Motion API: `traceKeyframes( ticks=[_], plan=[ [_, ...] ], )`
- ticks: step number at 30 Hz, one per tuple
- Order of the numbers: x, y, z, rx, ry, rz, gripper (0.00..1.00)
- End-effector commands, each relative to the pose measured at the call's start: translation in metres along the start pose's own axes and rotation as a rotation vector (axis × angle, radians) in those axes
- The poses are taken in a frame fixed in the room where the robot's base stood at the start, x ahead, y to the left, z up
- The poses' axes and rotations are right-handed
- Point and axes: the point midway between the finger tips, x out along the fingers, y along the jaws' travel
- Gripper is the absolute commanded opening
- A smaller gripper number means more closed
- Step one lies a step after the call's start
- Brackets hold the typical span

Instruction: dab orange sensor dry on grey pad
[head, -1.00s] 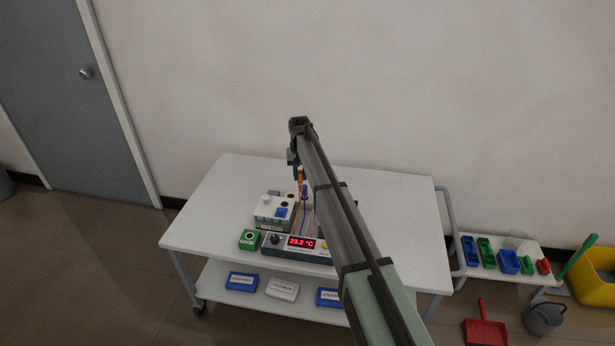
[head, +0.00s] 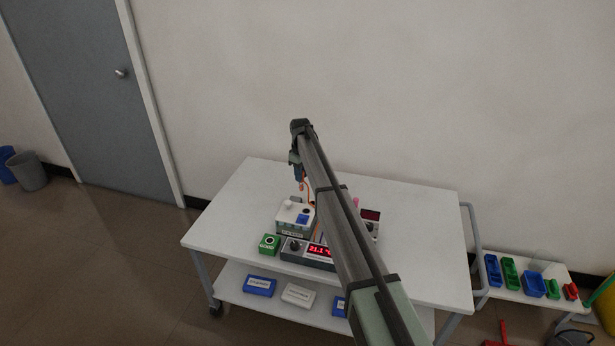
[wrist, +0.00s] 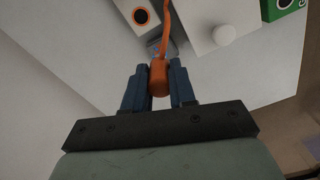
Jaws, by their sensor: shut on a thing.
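My gripper (wrist: 160,88) has its two blue fingers shut on the orange sensor (wrist: 158,78). The sensor's orange cable (wrist: 168,28) runs up the wrist view. In the head view my gripper (head: 296,172) is over the table, behind the white box, with a small bit of orange below it. I cannot make out the grey pad for sure. A small bluish-grey patch (wrist: 153,49) shows just beyond the sensor in the wrist view, partly hidden. I cannot tell whether the sensor touches anything.
A white box (head: 290,216) with a round opening, a green block (head: 269,244) and a meter with a red display (head: 318,251) stand close together on the white table (head: 225,225). My arm hides part of the tabletop. The table's left side is clear.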

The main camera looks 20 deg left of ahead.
Motion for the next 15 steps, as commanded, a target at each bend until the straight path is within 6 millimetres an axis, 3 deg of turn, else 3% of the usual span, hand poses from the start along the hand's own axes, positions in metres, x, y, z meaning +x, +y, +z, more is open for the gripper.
traceKeyframes(
  ticks=[11,15],
  plan=[
    [0.004,0.002,-0.041,-0.34,0.0,0.0,0.0],
    [0.027,0.001,-0.039,-0.348,-0.001,-0.001,0.0]
  ],
)
